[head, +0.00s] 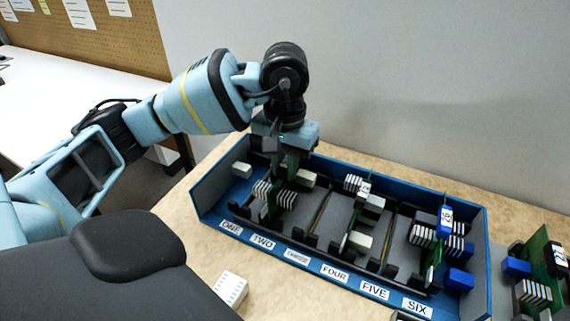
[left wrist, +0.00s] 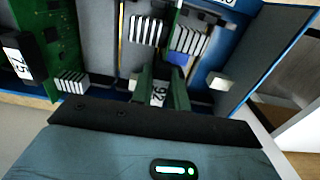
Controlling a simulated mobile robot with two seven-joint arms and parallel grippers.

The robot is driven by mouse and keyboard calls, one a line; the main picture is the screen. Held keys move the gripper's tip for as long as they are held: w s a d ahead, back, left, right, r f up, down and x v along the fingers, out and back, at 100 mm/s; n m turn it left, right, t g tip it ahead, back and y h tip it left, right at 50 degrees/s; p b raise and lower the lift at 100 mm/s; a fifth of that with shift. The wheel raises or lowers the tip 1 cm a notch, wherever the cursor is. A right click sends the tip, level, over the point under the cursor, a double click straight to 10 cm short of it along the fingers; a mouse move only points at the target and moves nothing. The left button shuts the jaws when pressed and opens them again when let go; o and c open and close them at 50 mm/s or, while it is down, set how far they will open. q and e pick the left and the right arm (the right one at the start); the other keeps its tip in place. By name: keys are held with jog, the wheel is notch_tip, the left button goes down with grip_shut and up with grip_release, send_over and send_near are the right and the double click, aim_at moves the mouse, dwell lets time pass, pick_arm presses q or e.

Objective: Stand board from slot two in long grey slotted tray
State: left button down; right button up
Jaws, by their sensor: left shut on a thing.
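A blue rack (head: 340,163) with slots labelled ONE to SIX stands on the table. My left gripper (head: 283,160) is over its left part, shut on the upper edge of a green board (head: 277,185) that stands in the rack around slot two. The board bears pale fins low down. In the left wrist view my left gripper (left wrist: 163,88) has a white label reading 92 (left wrist: 157,95) between its fingers. The board's lower edge is hidden, so I cannot tell whether it is fully seated. My right gripper is not in view.
Other boards stand in the rack, one near the middle (head: 352,220) and one at the right with a blue block (head: 445,219). Another green board (head: 537,262) stands at the far right edge. A small white block (head: 231,288) lies in front of the rack. A grey wall rises behind.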

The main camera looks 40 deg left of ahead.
pick_arm(q)
jog(key=c, duration=1.2)
grip_release()
jog(key=shift+o, duration=0.2)
jog(key=shift+r+p, duration=0.85)
jog(key=shift+r, duration=0.7)
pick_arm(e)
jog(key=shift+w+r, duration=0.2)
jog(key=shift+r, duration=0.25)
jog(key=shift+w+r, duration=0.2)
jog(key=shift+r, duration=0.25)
pick_arm(q)
jog(key=shift+r+p, duration=0.3)
jog(key=shift+r, duration=0.15)
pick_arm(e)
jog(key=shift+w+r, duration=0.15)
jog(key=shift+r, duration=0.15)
pick_arm(q)
notch_tip(320, 180, up, 7)
jog(key=p, duration=0.3)
jog(key=shift+p, duration=0.35)
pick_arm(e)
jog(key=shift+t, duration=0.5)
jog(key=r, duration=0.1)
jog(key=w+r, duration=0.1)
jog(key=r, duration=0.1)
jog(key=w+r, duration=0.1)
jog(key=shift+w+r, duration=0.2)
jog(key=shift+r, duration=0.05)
